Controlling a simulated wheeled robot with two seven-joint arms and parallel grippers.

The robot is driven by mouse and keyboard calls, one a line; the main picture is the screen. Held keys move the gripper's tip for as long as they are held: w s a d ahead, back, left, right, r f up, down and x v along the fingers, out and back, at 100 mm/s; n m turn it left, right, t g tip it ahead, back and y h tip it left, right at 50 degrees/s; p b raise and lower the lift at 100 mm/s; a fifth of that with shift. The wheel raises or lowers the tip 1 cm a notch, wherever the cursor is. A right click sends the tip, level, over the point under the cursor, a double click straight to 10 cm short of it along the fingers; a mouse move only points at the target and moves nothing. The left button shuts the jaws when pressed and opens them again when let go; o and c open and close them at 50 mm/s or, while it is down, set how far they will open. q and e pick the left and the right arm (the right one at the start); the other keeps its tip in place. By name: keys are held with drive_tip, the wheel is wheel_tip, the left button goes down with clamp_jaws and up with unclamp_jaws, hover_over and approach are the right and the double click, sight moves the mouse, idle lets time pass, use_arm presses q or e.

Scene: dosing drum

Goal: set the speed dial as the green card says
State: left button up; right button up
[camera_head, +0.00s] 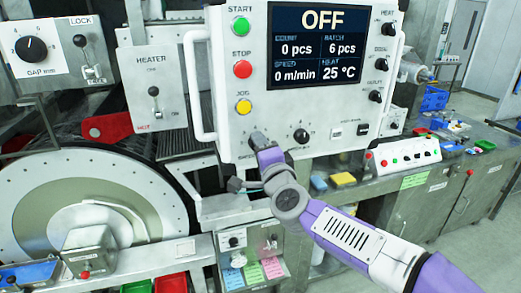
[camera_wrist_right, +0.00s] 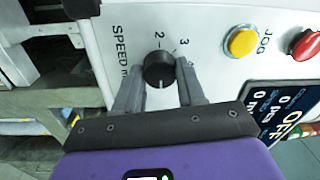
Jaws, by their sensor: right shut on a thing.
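The speed dial (camera_wrist_right: 160,68) is a round black knob on the white control panel, beside the printed word SPEED. In the right wrist view the numbers 2 and 3 show at its far side, and a pale mark shows on its near side. My right gripper (camera_wrist_right: 158,88) has a finger on each side of the dial and is shut on it. In the head view my right gripper (camera_head: 258,142) is at the panel's lower left and mostly hides the dial. A small green card (camera_head: 253,274) is below, among other coloured cards; its writing is too small to read. My left gripper is out of view.
The panel's screen (camera_head: 317,44) reads OFF, speed 0 m/min. Start, stop and yellow jog (camera_head: 243,106) buttons are above the dial. Another knob (camera_head: 301,136) is to its right. A handle (camera_head: 198,85) stands out at the panel's left edge, and the large drum (camera_head: 32,185) is lower left.

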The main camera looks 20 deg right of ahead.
idle(0.4)
drive_tip(key=o, duration=1.1)
drive_tip(key=shift+c, duration=0.2)
drive_tip(key=shift+s, duration=0.1)
drive_tip(key=s, duration=0.7)
drive_tip(key=shift+s+f+p, duration=0.2)
drive_tip(key=shift+f+p, duration=0.05)
drive_tip(key=shift+p, duration=0.05)
drive_tip(key=shift+d, duration=0.1)
